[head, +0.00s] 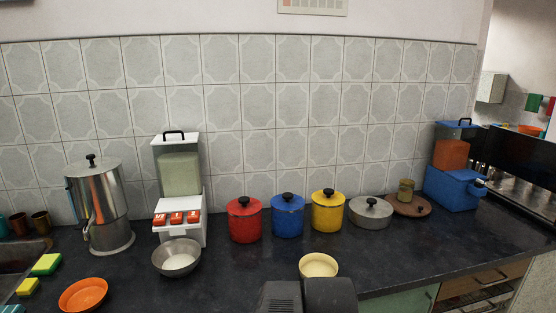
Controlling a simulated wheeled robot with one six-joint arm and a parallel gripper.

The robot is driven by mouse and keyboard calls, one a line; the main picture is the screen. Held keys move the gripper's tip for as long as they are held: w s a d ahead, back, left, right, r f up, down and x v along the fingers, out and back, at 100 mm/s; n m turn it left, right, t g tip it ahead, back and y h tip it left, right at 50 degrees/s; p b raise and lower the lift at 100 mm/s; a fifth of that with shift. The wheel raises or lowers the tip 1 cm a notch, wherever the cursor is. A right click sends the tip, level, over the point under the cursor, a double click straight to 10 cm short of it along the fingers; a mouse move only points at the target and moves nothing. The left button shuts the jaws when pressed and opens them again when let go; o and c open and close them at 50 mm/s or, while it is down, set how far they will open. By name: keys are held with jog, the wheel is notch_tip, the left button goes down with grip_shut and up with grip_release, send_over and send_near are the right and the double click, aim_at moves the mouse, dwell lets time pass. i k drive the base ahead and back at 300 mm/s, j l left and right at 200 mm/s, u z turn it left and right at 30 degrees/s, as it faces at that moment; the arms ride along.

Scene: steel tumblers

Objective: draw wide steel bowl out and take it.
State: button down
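The wide steel bowl (169,268) stands upright on the dark counter, left of centre. It is grey metal with a flared rim, and a pale patch shows inside it; I cannot tell if that is contents or shine. Its back edge overlaps the foot of a white dispenser (182,208) with red-orange labelled blocks; I cannot tell if they touch. Dark parts of my arm show at the bottom centre, right of the bowl and apart from it. My gripper's fingers do not show.
A steel urn (100,205) stands left of the dispenser. An orange bowl (83,294) is front left, near sponges (46,264). Red (244,220), blue (287,215) and yellow (327,211) pots stand behind a cream bowl (318,266).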

aim_at(176, 258)
jog(key=k+u, duration=0.1)
jog(key=i+j+u, duration=0.2)
jog(key=j+u, duration=0.25)
jog(key=i+j+u, duration=0.25)
jog(key=u, duration=0.2)
jog(key=i+j+u, duration=0.2)
jog(key=u, duration=0.25)
jog(key=i, duration=0.1)
